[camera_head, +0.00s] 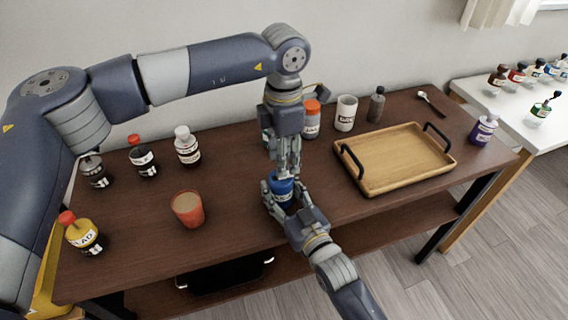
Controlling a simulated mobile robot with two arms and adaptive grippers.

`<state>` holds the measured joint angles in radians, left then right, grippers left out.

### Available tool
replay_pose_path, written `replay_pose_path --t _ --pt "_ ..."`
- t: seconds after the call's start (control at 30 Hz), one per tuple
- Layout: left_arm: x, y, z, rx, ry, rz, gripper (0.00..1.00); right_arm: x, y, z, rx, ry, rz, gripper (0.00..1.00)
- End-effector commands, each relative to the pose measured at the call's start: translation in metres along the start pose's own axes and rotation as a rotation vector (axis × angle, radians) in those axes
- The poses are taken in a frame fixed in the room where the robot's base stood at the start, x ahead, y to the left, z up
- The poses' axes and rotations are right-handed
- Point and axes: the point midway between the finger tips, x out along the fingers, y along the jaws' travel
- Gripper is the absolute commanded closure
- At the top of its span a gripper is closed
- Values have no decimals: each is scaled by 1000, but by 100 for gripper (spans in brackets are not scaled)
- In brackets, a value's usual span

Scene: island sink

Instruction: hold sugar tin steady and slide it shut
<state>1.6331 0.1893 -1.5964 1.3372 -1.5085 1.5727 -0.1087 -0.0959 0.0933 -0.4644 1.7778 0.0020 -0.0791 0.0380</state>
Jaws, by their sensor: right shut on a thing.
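The sugar tin (281,189), small and blue, stands upright on the dark wooden table. My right gripper (283,204) comes from the front and is shut around the tin's sides, hiding part of it. My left gripper (288,168) points straight down with its fingertips at the top of the tin. Its fingers look close together. I cannot make out the tin's lid, or whether the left fingers touch it or hold anything.
A wooden tray (400,160) with black handles lies to the right. An orange cup (187,209) stands to the left. An orange-capped jar (311,119), a white cup (346,112) and a grey bottle (376,105) stand behind. Several bottles stand at the left.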

Motion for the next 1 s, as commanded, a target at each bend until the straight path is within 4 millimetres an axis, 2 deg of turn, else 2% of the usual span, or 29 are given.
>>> replay_pose_path --t 0.03,0.2,0.57,0.7,0.73,1.0 --pt "8 -1 0 0 0 -3 65 0 0 0 0 -1 0 80" --pt "25 0 0 0 0 -1 65 0 0 0 0 -1 0 80" --pt "29 0 0 0 -1 0 65 0 0 1 0 -1 0 80" --pt "29 0 0 0 -1 0 97 0 0 1 0 -1 0 80" --pt "29 0 0 0 -1 0 100 0 0 1 0 -1 0 80" --pt "29 0 -6 0 -1 -1 100 0 0 1 0 -2 0 80"
